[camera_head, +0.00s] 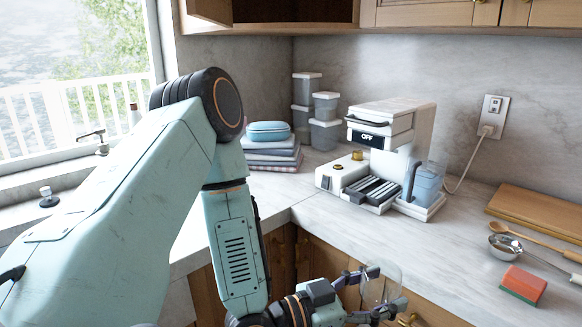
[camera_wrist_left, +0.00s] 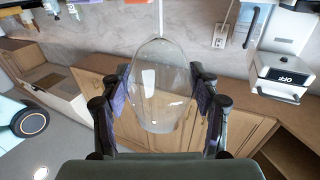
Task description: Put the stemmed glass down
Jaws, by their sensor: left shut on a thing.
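The stemmed glass (camera_wrist_left: 160,85) is clear and see-through. In the left wrist view its bowl sits between the two finger pads of my left gripper (camera_wrist_left: 158,110), which is shut on it. In the head view the glass (camera_head: 381,284) shows faintly at the bottom, held by my left gripper (camera_head: 378,290) in front of the lower cabinets, beside the counter's front edge. My right gripper is in neither view.
The marble counter (camera_head: 330,225) has bare room at its front. A white coffee machine (camera_head: 385,150) stands behind. Folded cloths (camera_head: 272,157) and containers (camera_head: 325,120) stand at the back.

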